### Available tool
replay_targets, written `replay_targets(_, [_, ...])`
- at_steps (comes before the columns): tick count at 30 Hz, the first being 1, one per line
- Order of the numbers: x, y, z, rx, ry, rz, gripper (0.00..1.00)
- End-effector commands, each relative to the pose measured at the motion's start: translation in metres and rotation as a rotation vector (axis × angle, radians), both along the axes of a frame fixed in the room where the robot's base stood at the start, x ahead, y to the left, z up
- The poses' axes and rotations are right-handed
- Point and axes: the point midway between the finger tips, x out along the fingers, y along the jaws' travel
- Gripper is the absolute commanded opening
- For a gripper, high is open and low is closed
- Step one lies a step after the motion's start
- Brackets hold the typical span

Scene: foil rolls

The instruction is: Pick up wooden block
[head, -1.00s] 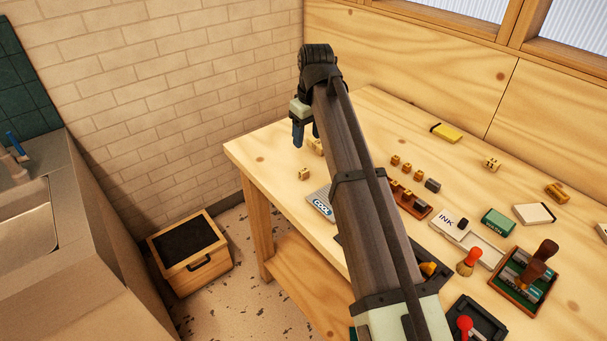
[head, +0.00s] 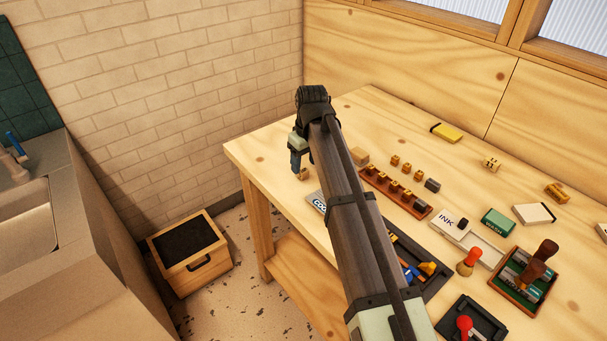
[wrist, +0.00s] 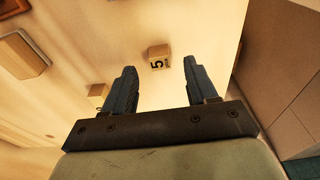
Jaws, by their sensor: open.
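A small wooden block (wrist: 158,57) with a dark "5" on its face lies on the table. In the wrist view it sits just beyond my gripper (wrist: 159,78), within the gap between the two fingertips and touching neither. My gripper is open and empty. In the head view my gripper (head: 296,170) points down over the table's left part, and the small block (head: 304,175) is partly hidden by it. A second small wooden block (wrist: 97,92) lies left of the left finger in the wrist view.
The table (head: 265,165) has its left edge near my gripper. A drawer box (head: 190,255) stands on the floor.

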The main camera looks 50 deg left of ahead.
Motion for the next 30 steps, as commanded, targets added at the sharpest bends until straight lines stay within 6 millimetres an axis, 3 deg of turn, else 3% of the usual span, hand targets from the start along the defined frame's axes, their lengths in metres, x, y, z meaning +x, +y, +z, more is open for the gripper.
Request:
replay_targets(8, [0.000,0.004,-0.035,-0.002,0.001,0.000,0.57])
replay_targets(16, [0.000,0.005,-0.038,-0.001,0.000,0.000,0.56])
replay_targets(30, [0.000,0.004,-0.038,-0.001,0.000,0.000,0.12])
